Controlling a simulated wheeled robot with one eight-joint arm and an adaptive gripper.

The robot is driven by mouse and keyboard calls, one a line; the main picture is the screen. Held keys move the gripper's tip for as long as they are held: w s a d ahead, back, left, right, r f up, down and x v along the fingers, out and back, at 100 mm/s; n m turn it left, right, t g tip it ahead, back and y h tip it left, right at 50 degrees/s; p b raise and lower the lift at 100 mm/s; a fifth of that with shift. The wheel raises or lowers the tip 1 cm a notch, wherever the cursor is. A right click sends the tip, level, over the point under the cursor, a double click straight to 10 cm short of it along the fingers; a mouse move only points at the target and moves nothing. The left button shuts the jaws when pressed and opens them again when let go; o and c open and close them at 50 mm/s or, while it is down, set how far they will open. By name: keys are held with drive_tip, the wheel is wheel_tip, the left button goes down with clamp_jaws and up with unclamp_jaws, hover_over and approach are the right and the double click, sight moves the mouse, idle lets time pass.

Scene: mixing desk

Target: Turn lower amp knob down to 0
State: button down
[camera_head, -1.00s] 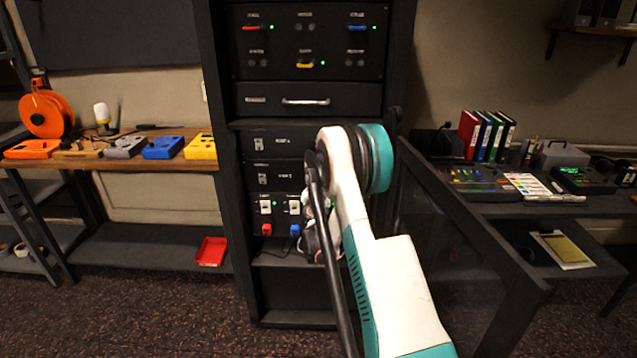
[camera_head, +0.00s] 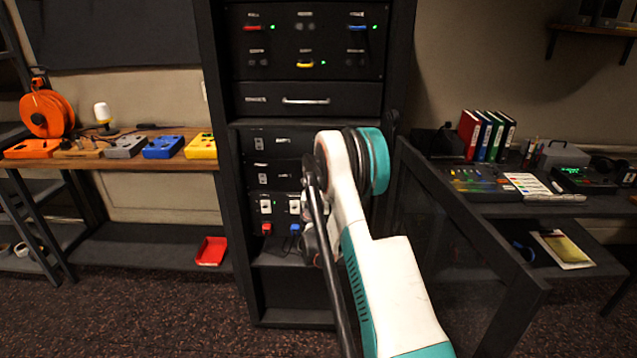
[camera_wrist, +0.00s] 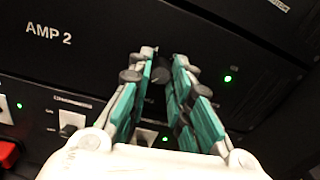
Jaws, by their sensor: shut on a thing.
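The lower amp is the black panel marked AMP 2 (camera_wrist: 75,60) in the wrist view. It also shows in the head view as the lower amp panel (camera_head: 273,176), partly behind my arm. A small dark round knob (camera_wrist: 160,76) sits on this panel, between my fingertips. My gripper (camera_wrist: 164,64) is shut on the knob, with a green-and-grey finger on each side. The knob's pointer and scale cannot be read. In the head view my arm hides the knob and most of the gripper.
A green light (camera_wrist: 228,78) glows right of the knob. Below are white switches (camera_wrist: 70,122) and a red plug (camera_wrist: 8,153). In the head view, the open cabinet door (camera_head: 465,230) stands right of my arm. A desk with a mixer (camera_head: 480,182) is further right.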

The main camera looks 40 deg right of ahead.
drive_tip(key=shift+f+n, duration=0.1)
drive_tip(key=shift+n, duration=0.3)
drive_tip(key=c, duration=1.4)
unclamp_jaws()
drive_tip(key=v, duration=1.2)
